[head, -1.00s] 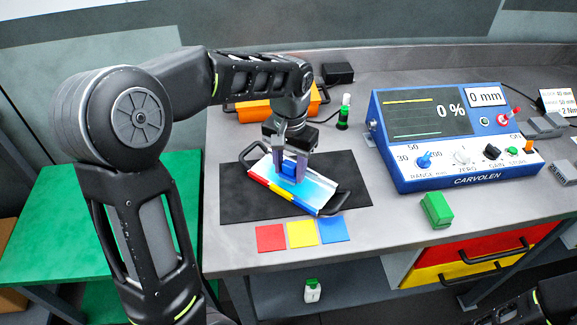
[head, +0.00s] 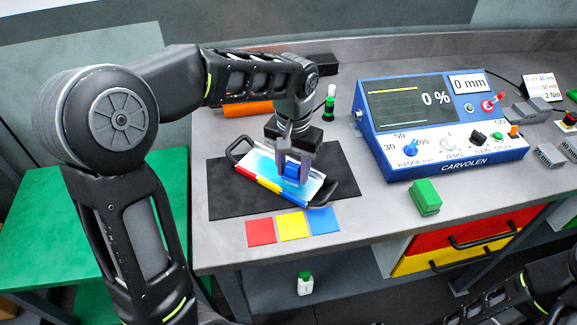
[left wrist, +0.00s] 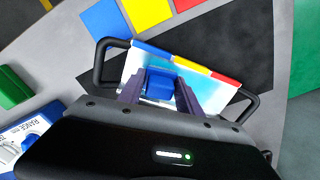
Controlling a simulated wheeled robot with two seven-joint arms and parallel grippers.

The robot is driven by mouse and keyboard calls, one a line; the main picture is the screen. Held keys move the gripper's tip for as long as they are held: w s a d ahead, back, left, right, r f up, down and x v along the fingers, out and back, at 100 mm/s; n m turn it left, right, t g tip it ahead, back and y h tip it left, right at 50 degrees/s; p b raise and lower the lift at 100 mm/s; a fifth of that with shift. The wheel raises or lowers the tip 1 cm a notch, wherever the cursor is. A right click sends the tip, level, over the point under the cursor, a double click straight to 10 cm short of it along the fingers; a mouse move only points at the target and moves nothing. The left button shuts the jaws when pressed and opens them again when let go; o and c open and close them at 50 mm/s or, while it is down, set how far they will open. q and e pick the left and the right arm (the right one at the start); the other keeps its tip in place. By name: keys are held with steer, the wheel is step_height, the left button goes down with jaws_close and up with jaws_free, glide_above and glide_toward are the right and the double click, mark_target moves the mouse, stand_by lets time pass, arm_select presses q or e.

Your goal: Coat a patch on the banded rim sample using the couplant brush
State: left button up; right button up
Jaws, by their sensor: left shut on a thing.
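The banded rim sample (head: 268,186) lies on a black mat (head: 228,196). It has a pale top with light-blue areas, an edge banded red, yellow and blue, and a black handle at each end. It also shows in the left wrist view (left wrist: 193,82). My left gripper (head: 294,172) points down over the right part of the sample, shut on a blue block-like piece, the couplant brush (head: 291,170). The brush also shows between the fingers in the left wrist view (left wrist: 160,84). Its underside is hidden, so I cannot tell whether it touches the surface. My right gripper is not visible.
Red (head: 261,232), yellow (head: 292,226) and blue (head: 323,220) squares lie in front of the mat. A blue instrument reading 0 % (head: 440,130) and a green block (head: 425,197) stand to the right. A green-capped bottle (head: 305,284) is below the bench.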

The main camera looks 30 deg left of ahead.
arm_select(q)
steer(key=shift+s+d, duration=0.1)
steer(key=shift+d, duration=0.95)
steer(key=shift+d+f, duration=0.1)
steer(key=shift+s+d+f, duration=0.1)
steer(key=shift+s+d, duration=0.05)
steer(key=shift+d, duration=0.6)
steer(key=shift+s+d, duration=0.1)
steer(key=shift+d, duration=0.65)
steer(key=shift+a, duration=0.1)
steer(key=shift+w+a+r, duration=0.15)
steer(key=shift+a+r, duration=0.05)
steer(key=shift+a, duration=0.8)
steer(key=shift+w+a, duration=0.1)
steer(key=shift+a, duration=0.4)
steer(key=shift+w+a+f, duration=0.1)
steer(key=shift+a, duration=0.75)
steer(key=shift+w+a+f, duration=0.1)
steer(key=shift+a, duration=0.7)
